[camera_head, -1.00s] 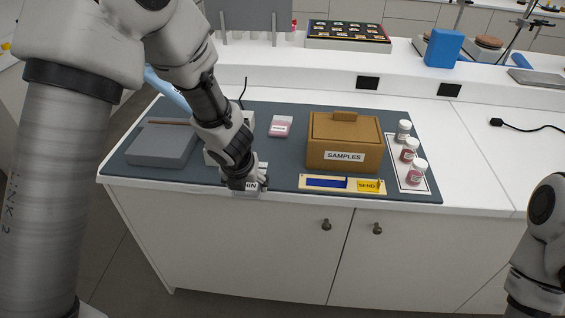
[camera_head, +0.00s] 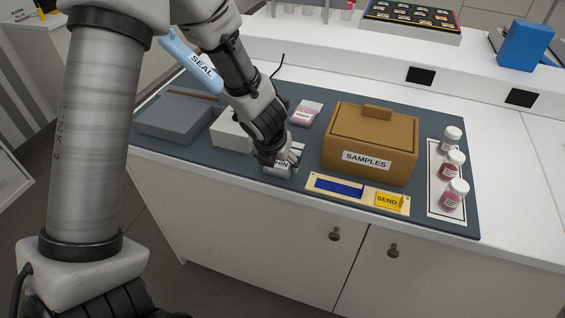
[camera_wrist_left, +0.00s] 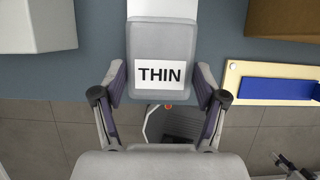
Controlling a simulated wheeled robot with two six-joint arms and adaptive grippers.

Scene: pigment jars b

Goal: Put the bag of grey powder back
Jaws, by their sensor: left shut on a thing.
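My left gripper (camera_head: 279,163) is shut on a small grey block-like thing labelled THIN (camera_wrist_left: 161,48), at the front edge of the dark mat. The left wrist view shows one finger on each side of its near end. A white strip (camera_wrist_left: 162,9) shows directly behind it. I cannot tell whether this is the bag of grey powder; no other grey bag shows clearly. A small bag of pink powder (camera_head: 305,112) lies behind on the mat. A dark part at the lower right of the left wrist view may be my right gripper (camera_wrist_left: 292,166); its jaws are unclear.
A brown SAMPLES box (camera_head: 367,150) stands right of the gripper, with a SEND strip (camera_head: 340,190) before it. Several jars (camera_head: 452,165) stand at the right. A white box (camera_head: 228,131), a grey block (camera_head: 172,120) and a blue SEAL bar (camera_head: 192,61) are at left.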

